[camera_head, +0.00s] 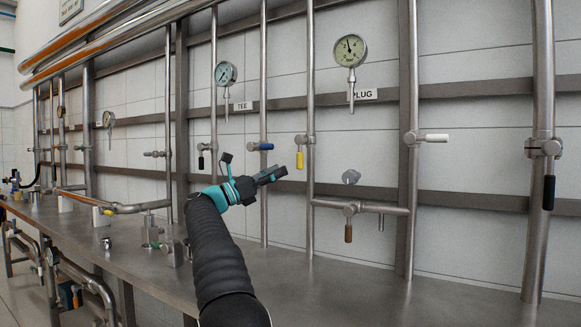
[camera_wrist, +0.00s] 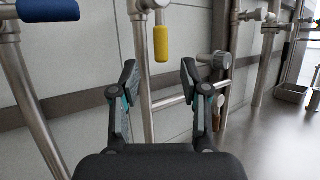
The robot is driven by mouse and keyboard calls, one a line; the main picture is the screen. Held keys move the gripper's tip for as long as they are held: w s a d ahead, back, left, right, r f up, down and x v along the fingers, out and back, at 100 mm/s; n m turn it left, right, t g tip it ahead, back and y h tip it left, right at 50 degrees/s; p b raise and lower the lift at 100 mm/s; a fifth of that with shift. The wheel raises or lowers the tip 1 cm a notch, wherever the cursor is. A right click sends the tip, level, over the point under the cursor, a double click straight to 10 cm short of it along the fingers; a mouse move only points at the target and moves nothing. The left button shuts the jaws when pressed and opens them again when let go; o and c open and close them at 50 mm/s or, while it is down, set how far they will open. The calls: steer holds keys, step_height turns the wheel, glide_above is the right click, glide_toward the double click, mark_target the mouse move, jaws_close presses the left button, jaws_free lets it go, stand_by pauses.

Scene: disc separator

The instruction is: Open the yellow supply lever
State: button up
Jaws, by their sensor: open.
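The yellow supply lever (camera_head: 300,159) hangs straight down from a valve on a vertical steel pipe in the head view. In the wrist view the yellow lever (camera_wrist: 161,44) shows at the top centre, hanging down beyond the fingers. My gripper (camera_head: 279,174) is just left of the lever and a little lower in the head view, apart from it. In the wrist view my gripper (camera_wrist: 158,80) is open, its two fingers spread with nothing between them. The lever appears above and between the fingertips.
A blue lever (camera_head: 261,146) lies sideways on the pipe to the left. A white lever (camera_head: 433,138) and black lever (camera_head: 548,190) are to the right. A brown lever (camera_head: 348,233) hangs below on a horizontal pipe. Gauges sit above. The steel bench (camera_head: 330,293) is mostly clear here.

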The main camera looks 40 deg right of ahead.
steer(key=shift+v, duration=1.95)
